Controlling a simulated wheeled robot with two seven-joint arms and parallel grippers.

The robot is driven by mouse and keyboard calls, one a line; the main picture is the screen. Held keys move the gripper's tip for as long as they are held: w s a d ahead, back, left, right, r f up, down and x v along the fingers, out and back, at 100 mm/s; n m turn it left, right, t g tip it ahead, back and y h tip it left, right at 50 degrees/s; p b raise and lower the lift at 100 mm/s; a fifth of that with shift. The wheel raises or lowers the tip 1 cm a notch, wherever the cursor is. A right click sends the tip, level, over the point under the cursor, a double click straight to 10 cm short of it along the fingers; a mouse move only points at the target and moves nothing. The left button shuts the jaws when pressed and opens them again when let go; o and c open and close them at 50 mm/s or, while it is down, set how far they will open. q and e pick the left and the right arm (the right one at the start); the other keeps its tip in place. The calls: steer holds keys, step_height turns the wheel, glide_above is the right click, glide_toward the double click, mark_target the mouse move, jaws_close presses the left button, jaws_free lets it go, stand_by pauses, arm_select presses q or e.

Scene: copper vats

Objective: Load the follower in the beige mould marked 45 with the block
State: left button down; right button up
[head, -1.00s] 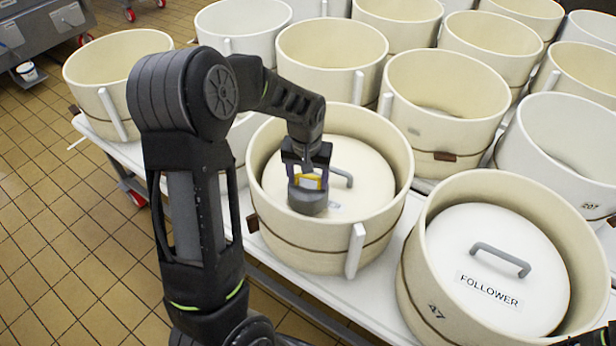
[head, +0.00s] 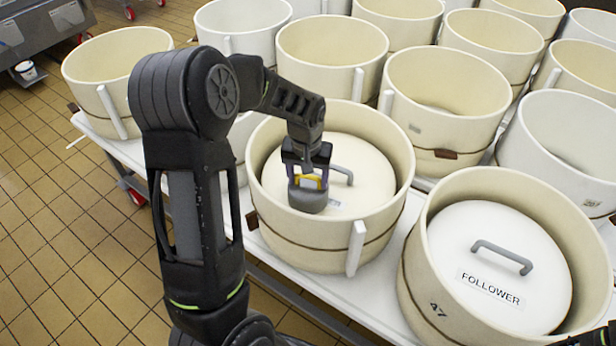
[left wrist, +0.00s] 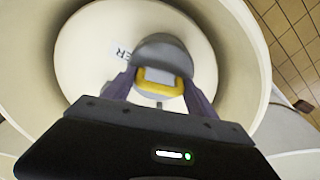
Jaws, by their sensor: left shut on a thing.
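My left gripper (head: 308,177) is shut on the yellow handle of a grey block (head: 307,198). The block is over the white follower (head: 348,195) inside a beige mould (head: 385,226) in the middle of the head view. The block looks close to or on the follower; I cannot tell if it touches. It sits to the left of the follower's grey handle. In the left wrist view the block (left wrist: 164,52) hides part of the follower's label. No number shows on this mould.
Another beige mould (head: 418,277) marked 47, with its own follower (head: 487,240), stands at the front right. Several empty beige and white moulds crowd the table behind. The tiled floor (head: 60,230) at the left is clear.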

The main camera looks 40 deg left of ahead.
arm_select(q)
steer(key=shift+w, duration=0.1)
stand_by(0.3)
steer(key=c, duration=0.6)
jaws_free()
steer(key=shift+c, duration=0.2)
steer(key=o, duration=0.5)
steer(key=shift+c, duration=0.2)
steer(key=shift+s+f, duration=0.15)
steer(key=shift+s, duration=0.05)
steer(key=shift+r+p, duration=2.35)
steer(key=shift+r, duration=1.25)
